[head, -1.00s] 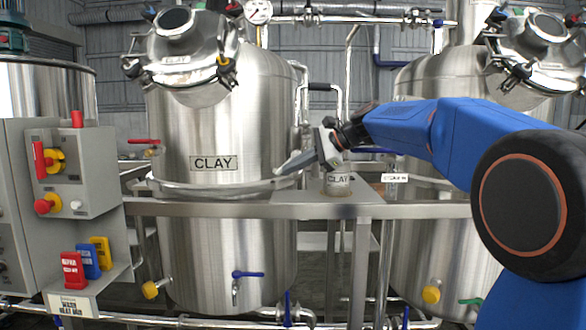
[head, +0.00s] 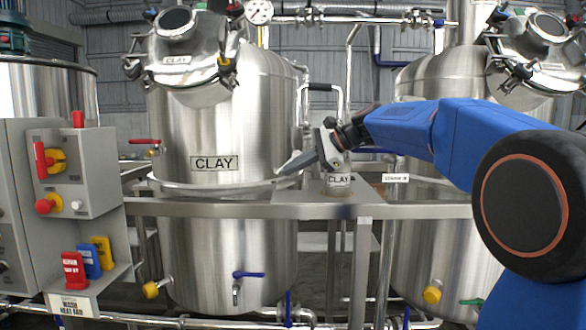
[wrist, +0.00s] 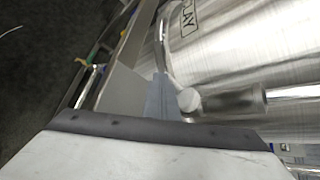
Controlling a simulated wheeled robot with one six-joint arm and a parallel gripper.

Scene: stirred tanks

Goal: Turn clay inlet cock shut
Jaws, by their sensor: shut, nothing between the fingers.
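The steel clay tank (head: 235,120) carries a CLAY plate (head: 214,163) on its front. A valve with a red lever (head: 145,141) stands at its left side, the lever lying level. A valve with a blue lever (head: 248,275) is low on its front, also level. Which of these is the inlet cock I cannot tell. My gripper (head: 283,170) is shut and empty, pointing left in front of the tank's right side, by the rail. In the wrist view the shut fingers (wrist: 160,95) appear close to a pale round knob (wrist: 188,101) and a grey cylinder (wrist: 234,98); contact is unclear.
A grey control box (head: 72,172) with red and yellow switches stands at left. A second tank (head: 425,120) is behind my arm.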

